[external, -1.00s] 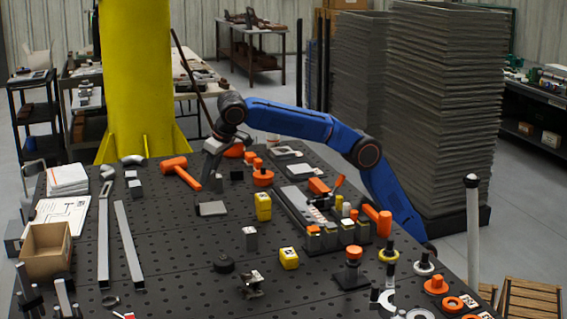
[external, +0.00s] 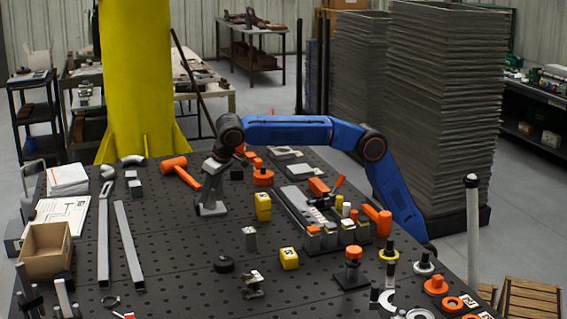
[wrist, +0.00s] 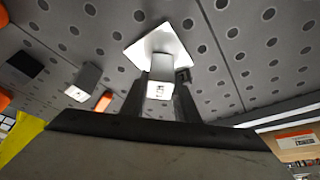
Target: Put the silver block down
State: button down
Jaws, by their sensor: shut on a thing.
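My gripper (external: 210,203) is low over the left-middle of the dark perforated table (external: 180,270), pointing down. In the wrist view its fingers (wrist: 160,95) are shut on a silver block (wrist: 159,77) with a small dark mark on its bright end. The held block is over or on a pale square plate (wrist: 165,42); I cannot tell whether they touch. In the external view the gripper mostly hides the block and the plate.
A yellow block (external: 263,206) stands close to the right of the gripper. An orange mallet (external: 178,170) lies behind it to the left. Two long metal bars (external: 128,245) lie at left. A fixture (external: 310,215) with several parts is at right.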

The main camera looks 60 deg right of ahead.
jog(key=shift+f, duration=0.1)
jog(key=c, duration=1.6)
grip_release()
jog(key=shift+c, duration=0.2)
jog(key=v, duration=1.2)
